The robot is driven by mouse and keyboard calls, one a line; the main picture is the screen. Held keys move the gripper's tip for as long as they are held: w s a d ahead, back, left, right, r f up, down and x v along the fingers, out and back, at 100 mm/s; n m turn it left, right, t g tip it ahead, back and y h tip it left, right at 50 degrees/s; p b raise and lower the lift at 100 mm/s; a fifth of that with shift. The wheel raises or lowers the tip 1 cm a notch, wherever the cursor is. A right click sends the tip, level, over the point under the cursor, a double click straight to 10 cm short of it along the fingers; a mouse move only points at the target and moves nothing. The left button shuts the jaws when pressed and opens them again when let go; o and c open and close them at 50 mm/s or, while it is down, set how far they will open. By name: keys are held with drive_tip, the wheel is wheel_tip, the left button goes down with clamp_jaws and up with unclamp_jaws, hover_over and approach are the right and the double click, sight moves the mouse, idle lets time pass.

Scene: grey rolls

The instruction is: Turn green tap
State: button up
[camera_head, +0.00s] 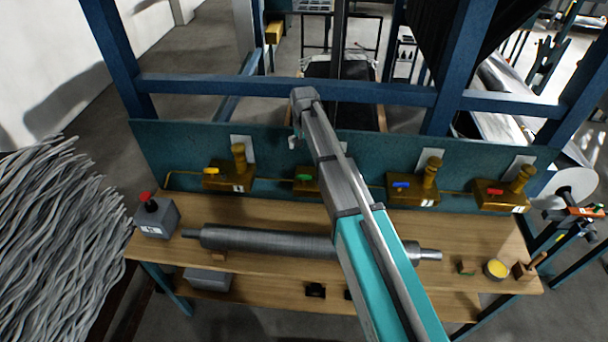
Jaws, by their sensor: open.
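The green tap (304,177) is a small green handle on a brass valve body (305,188), in the middle of the teal back panel. My arm crosses in front of it and hides the valve's right side. My gripper (294,139) shows only as a small part hanging below the arm's far end, above the green tap in the picture. It is open and looks empty and apart from the tap. Its fingers are too small to make out clearly.
A yellow tap (211,170), a blue tap (401,185) and a red tap (495,191) sit on neighbouring brass valves. A grey roller (260,241) lies across the wooden bench (480,245). A grey box with a red button (155,215) stands at the bench's left end.

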sight(304, 179)
drive_tip(key=shift+f, duration=0.15)
wheel_tip(304, 179, down, 13)
drive_tip(key=b, duration=1.3)
drive_tip(key=shift+f+b, duration=0.2)
drive_tip(key=shift+b, duration=0.15)
drive_tip(key=c, duration=0.9)
